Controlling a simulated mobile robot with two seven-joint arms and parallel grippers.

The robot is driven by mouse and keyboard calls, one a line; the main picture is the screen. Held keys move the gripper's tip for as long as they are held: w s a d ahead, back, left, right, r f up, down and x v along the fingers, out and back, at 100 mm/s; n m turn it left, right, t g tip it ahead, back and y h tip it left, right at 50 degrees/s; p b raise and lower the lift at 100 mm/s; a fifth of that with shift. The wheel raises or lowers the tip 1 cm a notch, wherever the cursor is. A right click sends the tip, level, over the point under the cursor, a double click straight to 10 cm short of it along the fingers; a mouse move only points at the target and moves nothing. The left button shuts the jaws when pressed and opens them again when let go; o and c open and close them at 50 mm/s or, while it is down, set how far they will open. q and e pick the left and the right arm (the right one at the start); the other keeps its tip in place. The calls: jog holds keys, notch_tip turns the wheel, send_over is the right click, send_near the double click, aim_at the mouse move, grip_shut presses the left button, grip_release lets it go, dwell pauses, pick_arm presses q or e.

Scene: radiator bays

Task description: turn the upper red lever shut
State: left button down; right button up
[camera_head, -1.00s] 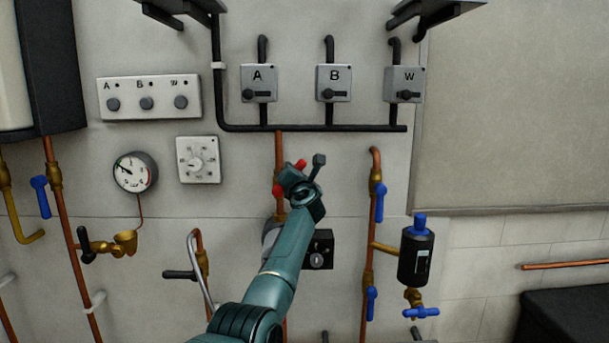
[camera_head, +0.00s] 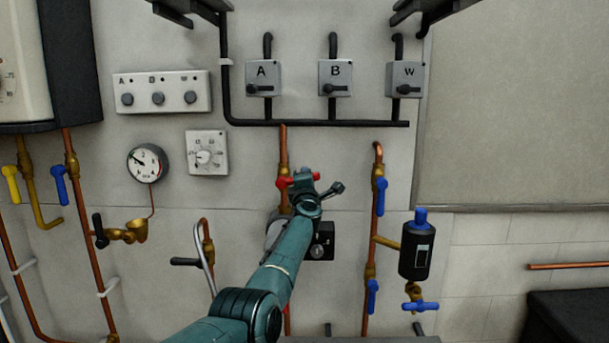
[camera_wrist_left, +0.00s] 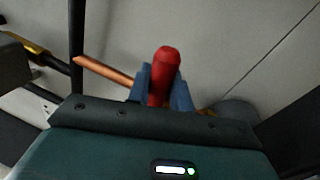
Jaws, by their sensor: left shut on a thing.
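The upper red lever (camera_head: 284,183) is on the copper pipe (camera_head: 283,145) in the middle of the wall. The valve body behind is mostly hidden by my gripper and arm. My right gripper is in neither view.
Switch boxes A (camera_head: 263,79), B (camera_head: 335,78) and W (camera_head: 403,80) sit above. A dial plate (camera_head: 207,153) and a gauge (camera_head: 147,162) are to the left. A pipe with blue levers (camera_head: 381,196) and a black canister (camera_head: 416,250) stand to the right.

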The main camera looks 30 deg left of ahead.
pick_arm(q)
jog(key=shift+d+f+m+t+h, duration=0.1)
jog(key=shift+f+m+t+h, duration=0.1)
jog(key=shift+f+m, duration=0.35)
jog(key=shift+f+m+t+h, duration=0.1)
jog(key=shift+f+m+h, duration=0.1)
jog(key=shift+m, duration=0.55)
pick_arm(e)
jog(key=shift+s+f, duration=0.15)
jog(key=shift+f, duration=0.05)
pick_arm(q)
jog(key=shift+f, duration=0.1)
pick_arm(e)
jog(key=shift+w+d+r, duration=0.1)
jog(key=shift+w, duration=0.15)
pick_arm(q)
jog(key=c, duration=1.3)
grip_release()
jog(key=shift+s+d+r+p, duration=0.2)
jog(key=shift+s+d+p, duration=0.15)
jog(key=shift+p, duration=0.5)
jog(key=p+v, duration=0.3)
jog(key=v, duration=0.9)
jog(key=shift+f+p, duration=0.2)
jog(key=shift+p, duration=0.15)
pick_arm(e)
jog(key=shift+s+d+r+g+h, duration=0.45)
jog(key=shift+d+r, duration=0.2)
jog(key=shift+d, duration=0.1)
